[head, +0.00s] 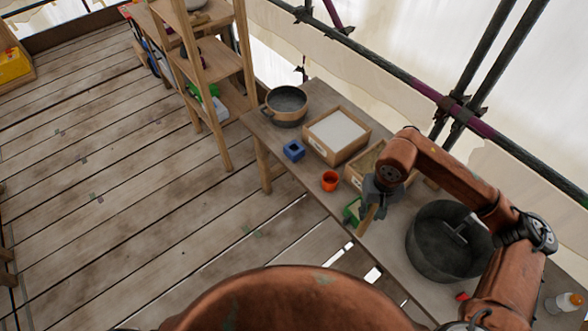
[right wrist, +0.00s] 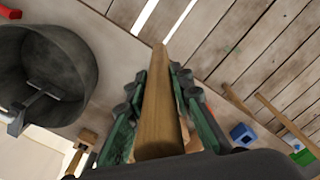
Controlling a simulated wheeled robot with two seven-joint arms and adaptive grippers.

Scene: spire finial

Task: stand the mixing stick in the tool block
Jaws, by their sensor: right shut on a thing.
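The mixing stick (head: 367,220) is a plain wooden bar held in my right gripper (head: 371,204). In the right wrist view the stick (right wrist: 157,105) runs lengthwise between the two green fingers of the gripper (right wrist: 159,78), which are shut on it. In the head view it hangs slightly tilted near the table's front edge. The tool block (head: 294,150) is a small blue block with a dark square opening on top, to the left of the gripper and apart from it. It also shows in the right wrist view (right wrist: 243,134), at lower right. My left gripper is not in view.
On the wooden table (head: 325,200) an orange cup (head: 330,181) stands between block and gripper. A white-filled wooden box (head: 337,134) and a pot (head: 286,105) stand behind the block. A large dark bucket (head: 447,243) is right of the gripper. Scaffold poles run behind the table.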

